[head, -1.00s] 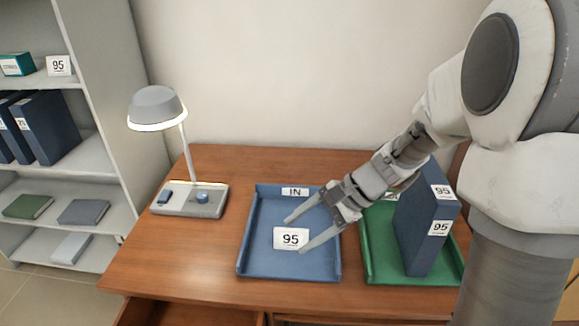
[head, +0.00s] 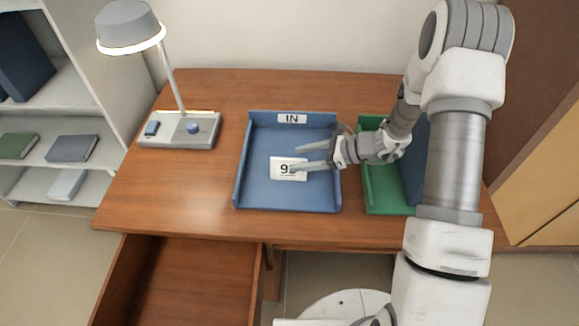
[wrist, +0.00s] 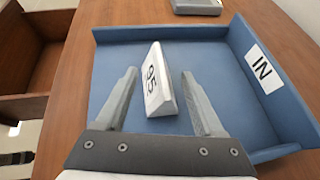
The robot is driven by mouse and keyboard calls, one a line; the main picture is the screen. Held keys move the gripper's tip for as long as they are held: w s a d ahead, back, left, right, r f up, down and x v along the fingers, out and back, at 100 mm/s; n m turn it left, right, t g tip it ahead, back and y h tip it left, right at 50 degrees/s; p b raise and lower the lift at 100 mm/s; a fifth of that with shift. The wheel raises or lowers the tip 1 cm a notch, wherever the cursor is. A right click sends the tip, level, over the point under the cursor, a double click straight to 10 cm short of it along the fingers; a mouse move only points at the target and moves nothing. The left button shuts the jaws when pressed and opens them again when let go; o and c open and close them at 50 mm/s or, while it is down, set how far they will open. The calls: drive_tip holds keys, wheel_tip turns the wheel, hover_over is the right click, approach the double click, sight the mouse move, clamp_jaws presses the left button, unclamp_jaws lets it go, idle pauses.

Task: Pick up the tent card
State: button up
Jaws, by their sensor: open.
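The white tent card (head: 282,168), marked 95, stands in the blue tray (head: 240,190) labelled IN. My gripper (head: 298,158) reaches in from the right and is open, with a finger on each side of the card. In the wrist view the gripper (wrist: 158,88) shows gaps to the card. In the head view one finger covers part of the number.
A green tray (head: 385,198) holding a dark blue binder (head: 414,165) stands to the right, partly behind my arm. A desk lamp (head: 180,130) stands at the left. A drawer (head: 180,285) is open below the desk. The blue tray has raised walls.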

sight(291, 161)
drive_tip(key=x, duration=0.4)
drive_tip(key=shift+s+a+f, duration=0.1)
drive_tip(key=shift+a+f, duration=0.05)
drive_tip(key=shift+a, duration=0.1)
drive_tip(key=shift+c, duration=0.2)
clamp_jaws()
